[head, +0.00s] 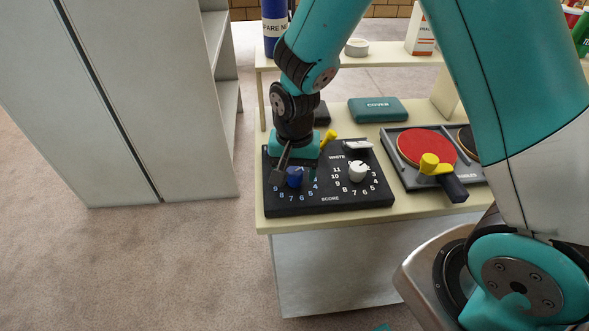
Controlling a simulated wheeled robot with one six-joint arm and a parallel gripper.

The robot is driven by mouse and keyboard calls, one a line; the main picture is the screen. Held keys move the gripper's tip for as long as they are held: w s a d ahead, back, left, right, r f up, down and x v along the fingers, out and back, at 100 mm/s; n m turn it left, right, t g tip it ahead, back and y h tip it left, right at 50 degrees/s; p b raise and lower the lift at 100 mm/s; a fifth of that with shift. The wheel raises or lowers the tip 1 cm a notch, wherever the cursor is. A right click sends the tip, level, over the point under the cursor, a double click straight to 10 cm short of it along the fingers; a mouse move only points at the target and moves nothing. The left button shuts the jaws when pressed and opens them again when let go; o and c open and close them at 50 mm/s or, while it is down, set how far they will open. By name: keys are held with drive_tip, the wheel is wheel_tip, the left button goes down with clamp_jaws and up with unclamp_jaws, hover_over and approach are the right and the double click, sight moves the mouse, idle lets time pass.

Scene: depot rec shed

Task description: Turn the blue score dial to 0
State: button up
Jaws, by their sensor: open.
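The black score box (341,201) lies on the table with white numbers and the words WHITE and SCORE on its face. The blue score dial (295,178) is on its left half, partly hidden by my gripper. My gripper (294,173) points down over this dial, open, with one dark finger at the dial's left side. I cannot tell whether the fingers touch it. The dial's pointer direction and its upper numbers are hidden; 9, 8, 7, 6, 5 and 4 show around its lower side. A white dial (358,172) is on the right half.
A teal COVER case (378,110) lies behind. A grey cabinet (150,110) stands left, with carpet between.

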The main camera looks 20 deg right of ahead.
drive_tip(key=c, duration=0.9)
drive_tip(key=n+p, duration=0.2)
drive_tip(key=n, duration=0.3)
drive_tip(key=shift+r+n, duration=0.1)
drive_tip(key=shift+n, duration=0.3)
drive_tip(key=n+p, duration=0.1)
drive_tip(key=n, duration=0.4)
drive_tip(key=shift+n, duration=0.3)
drive_tip(key=o, duration=0.9)
